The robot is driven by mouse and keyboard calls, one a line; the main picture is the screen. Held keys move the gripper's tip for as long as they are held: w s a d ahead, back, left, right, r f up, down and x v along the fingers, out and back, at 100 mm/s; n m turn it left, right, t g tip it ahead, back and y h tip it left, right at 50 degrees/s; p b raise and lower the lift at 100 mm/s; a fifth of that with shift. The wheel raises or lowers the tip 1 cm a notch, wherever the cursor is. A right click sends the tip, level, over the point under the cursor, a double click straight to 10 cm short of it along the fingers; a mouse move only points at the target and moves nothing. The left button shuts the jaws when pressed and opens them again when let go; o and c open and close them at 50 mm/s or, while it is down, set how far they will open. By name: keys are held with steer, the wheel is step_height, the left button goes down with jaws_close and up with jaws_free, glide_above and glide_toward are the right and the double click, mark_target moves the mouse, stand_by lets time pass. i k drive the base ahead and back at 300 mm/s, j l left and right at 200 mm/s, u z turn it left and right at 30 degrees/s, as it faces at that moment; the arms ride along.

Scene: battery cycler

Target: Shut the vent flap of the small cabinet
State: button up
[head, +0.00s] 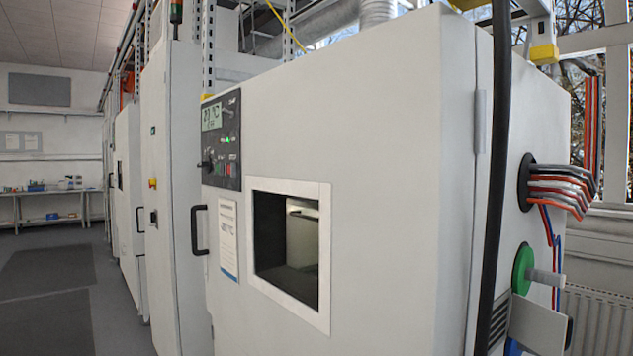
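The white cabinet (380,120) with a square window fills the middle and right of the head view. Low on its right side is a dark louvred vent (500,318). A light grey plate (538,324) stands out from the side next to the louvres and looks like the vent flap, standing open. Its lower end is near the picture's bottom edge, and its hinge is not clear. My gripper is not in view.
A thick black cable (496,170) hangs before the cabinet's right part. A green disc (522,270) with a grey rod projects above the plate. Orange and grey cables (560,188) leave a side port. A radiator (597,320) stands behind. Floor (110,260) is clear at left.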

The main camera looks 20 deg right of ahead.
mark_target(547, 331)
steer(key=z, duration=2.05)
steer(key=k+l, duration=0.05)
